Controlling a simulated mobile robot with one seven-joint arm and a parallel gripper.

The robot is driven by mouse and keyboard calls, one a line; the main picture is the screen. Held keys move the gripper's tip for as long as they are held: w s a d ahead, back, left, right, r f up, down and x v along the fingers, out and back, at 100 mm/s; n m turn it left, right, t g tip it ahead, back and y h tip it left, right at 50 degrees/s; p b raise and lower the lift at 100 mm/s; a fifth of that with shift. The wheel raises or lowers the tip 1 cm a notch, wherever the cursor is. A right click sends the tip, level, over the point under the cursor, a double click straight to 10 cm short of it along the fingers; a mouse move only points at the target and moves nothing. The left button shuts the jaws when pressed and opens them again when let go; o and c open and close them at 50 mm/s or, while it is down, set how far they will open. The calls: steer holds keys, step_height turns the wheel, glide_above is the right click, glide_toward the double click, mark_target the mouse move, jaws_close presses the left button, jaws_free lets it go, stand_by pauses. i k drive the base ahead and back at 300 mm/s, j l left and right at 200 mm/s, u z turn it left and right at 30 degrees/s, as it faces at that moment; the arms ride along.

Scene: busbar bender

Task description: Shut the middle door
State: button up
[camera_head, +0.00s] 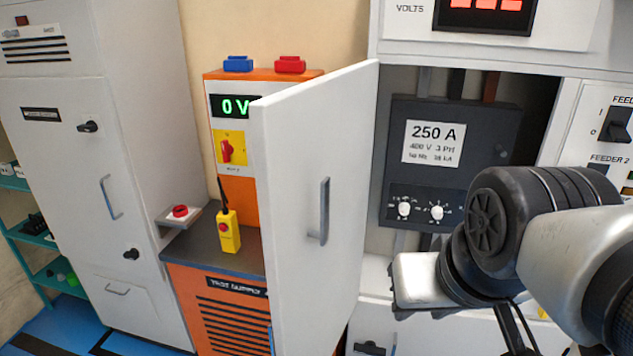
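The middle door (295,220) is a tall white panel with a vertical grey bar handle (325,212). It stands swung open toward me, hinged at the left side of the cabinet (376,270) on the right. The open compartment shows a dark breaker unit (455,150) with a 250 A label and two white knobs. My arm reaches in from the right, in front of the opening and apart from the door. The fingers of my gripper are not clearly visible, hidden by or below the wrist.
An orange test supply (215,290) stands behind the door, with a yellow pendant (228,232) on its grey ledge. A white cabinet (95,150) stands at left, with teal shelves (35,240) beside it. Feeder switches (616,124) are at right. Blue floor (55,330) shows at lower left.

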mark_target(305, 133)
steer(key=j+z, duration=0.2)
steer(key=j, duration=0.25)
steer(key=k+j+z, duration=0.2)
steer(key=j, duration=0.25)
steer(key=k+j+z, duration=0.1)
steer(key=j+z, duration=0.15)
steer(key=j, duration=0.2)
steer(key=k+j+z, duration=0.2)
steer(key=j, duration=0.2)
steer(key=k+j+z, duration=0.2)
steer(key=j, duration=0.15)
steer(key=i+j, duration=0.05)
